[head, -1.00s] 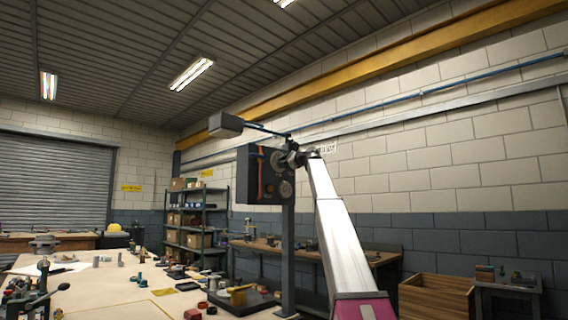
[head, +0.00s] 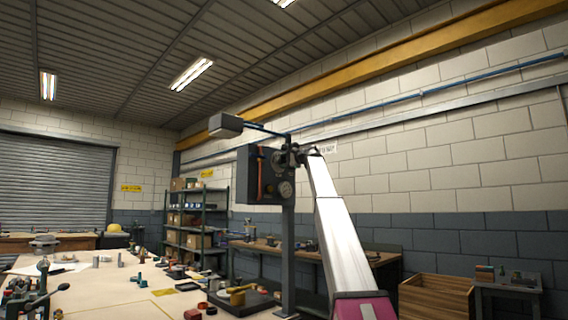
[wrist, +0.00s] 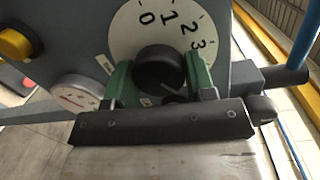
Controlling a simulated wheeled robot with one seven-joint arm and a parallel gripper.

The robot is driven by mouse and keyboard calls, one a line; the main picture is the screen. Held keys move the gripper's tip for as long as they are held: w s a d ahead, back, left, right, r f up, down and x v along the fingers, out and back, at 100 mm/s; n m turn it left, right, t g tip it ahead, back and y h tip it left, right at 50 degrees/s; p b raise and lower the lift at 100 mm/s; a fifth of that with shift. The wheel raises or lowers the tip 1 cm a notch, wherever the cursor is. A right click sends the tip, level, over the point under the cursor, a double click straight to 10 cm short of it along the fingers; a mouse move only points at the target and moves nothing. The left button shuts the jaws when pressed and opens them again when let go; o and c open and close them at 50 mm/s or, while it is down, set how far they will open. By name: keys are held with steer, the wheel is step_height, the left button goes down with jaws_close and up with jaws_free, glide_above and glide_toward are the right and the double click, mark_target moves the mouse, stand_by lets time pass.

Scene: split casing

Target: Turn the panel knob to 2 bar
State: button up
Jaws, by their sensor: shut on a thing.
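The black knob (wrist: 158,66) sits at the dial's middle. My gripper (wrist: 159,75) has its green fingers on either side of the knob, shut on it. A short pale line shows low on the knob, but I cannot tell its reading. In the head view my gripper (head: 287,157) is at the panel and covers most of the dial.
A gauge (wrist: 75,97) with a red needle and a yellow button (wrist: 14,43) are on the panel near the knob. A red-orange handle (head: 260,181) is at the panel's left. A workbench (head: 110,285) with many small parts lies below. A lamp (head: 226,125) hangs above the panel.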

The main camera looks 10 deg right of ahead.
steer(key=n, duration=0.4)
steer(key=shift+s+h, duration=0.1)
steer(key=shift+h, duration=0.3)
steer(key=n, duration=0.3)
steer(key=shift+h, duration=0.3)
steer(key=n, duration=0.4)
steer(key=shift+a+t+h, duration=0.1)
steer(key=shift+t+h, duration=0.2)
steer(key=shift+t, duration=0.1)
steer(key=shift+s+n, duration=0.1)
steer(key=shift+n, duration=1.8)
steer(key=o, duration=0.9)
